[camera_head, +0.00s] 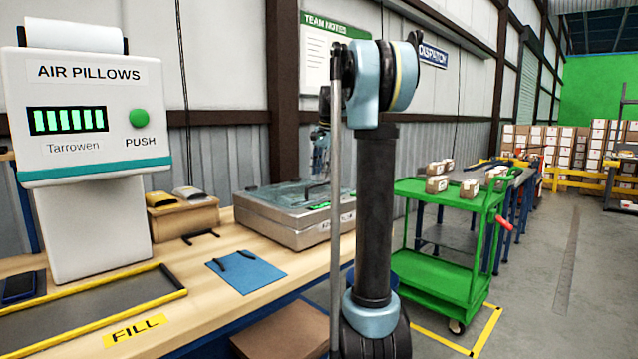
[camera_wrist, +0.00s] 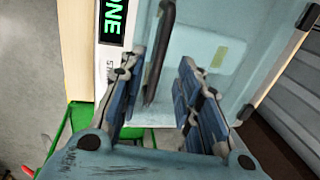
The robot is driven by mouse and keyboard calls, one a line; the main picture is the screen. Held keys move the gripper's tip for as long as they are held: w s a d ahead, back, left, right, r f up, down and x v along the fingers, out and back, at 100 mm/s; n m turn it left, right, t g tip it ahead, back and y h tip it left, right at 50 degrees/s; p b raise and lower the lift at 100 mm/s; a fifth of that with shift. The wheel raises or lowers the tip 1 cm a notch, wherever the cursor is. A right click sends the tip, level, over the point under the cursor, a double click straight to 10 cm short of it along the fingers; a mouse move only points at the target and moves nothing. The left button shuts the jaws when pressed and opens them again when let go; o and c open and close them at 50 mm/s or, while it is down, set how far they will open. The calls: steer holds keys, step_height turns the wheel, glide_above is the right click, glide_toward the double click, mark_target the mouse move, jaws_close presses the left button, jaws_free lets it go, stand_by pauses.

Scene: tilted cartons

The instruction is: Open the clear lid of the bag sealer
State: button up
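The bag sealer (camera_head: 293,229) is a grey metal box on the wooden bench, and its clear lid (camera_head: 285,194) looks closed and flat. In the wrist view the clear lid (camera_wrist: 225,35) is a pale bluish panel with a dark bar handle (camera_wrist: 158,60). My gripper (camera_wrist: 165,65) is open, with blue padded fingers; the handle shows between them, nearer the left finger. I cannot tell whether a finger touches it. In the head view my gripper (camera_head: 320,165) is over the sealer's right part, partly hidden by my arm.
A green display (camera_wrist: 113,20) beside the lid shows letters ending in "ONE". The air pillow machine (camera_head: 90,150), a blue cloth (camera_head: 246,270) and a small cardboard box (camera_head: 182,217) are left of the sealer. A green cart (camera_head: 440,275) with small cartons stands right.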

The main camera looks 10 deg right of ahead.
steer(key=shift+w+a+f, duration=0.15)
steer(key=shift+w+f, duration=0.05)
steer(key=shift+f, duration=0.85)
steer(key=shift+w+a+f, duration=0.1)
steer(key=shift+w+f, duration=0.05)
steer(key=shift+f, duration=0.85)
jaws_close()
